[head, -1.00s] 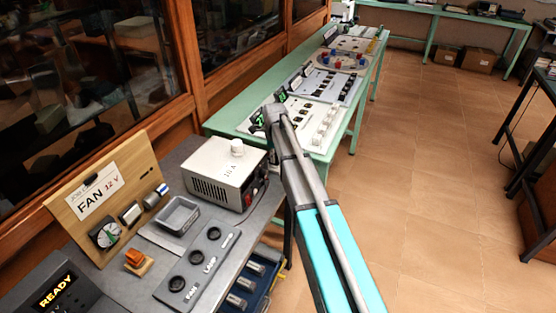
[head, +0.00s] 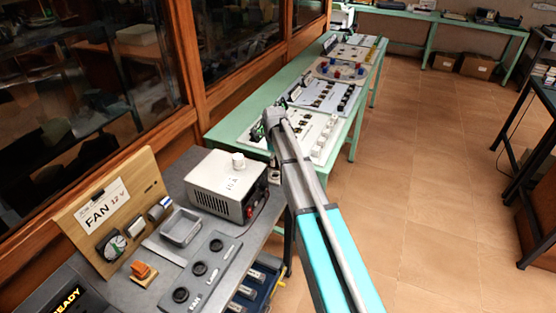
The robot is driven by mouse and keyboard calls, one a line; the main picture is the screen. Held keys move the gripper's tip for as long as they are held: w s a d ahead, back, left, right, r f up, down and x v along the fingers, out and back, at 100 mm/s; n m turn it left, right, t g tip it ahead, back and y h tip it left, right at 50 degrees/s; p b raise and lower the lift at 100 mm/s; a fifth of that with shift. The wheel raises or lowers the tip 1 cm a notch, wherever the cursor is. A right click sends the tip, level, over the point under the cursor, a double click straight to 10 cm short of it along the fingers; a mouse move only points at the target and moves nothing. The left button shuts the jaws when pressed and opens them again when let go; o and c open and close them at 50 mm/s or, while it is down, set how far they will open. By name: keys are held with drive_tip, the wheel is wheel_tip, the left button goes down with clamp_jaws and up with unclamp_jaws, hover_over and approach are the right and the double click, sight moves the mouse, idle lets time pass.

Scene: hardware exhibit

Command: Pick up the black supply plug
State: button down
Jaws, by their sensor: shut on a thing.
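My gripper (head: 268,135) is at the far end of my turquoise and grey arm, at the right of the grey bench's power supply. The fingers are small and dark, partly hidden by my wrist. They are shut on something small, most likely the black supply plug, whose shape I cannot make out. The white power supply box (head: 226,183) has a knob on top and dark and red fittings on its front face.
A green bench (head: 231,128) with exhibits lies behind. The tiled floor (head: 420,200) at right is open.

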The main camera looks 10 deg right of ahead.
drive_tip(key=shift+r+p, duration=2.3)
drive_tip(key=shift+r, duration=0.45)
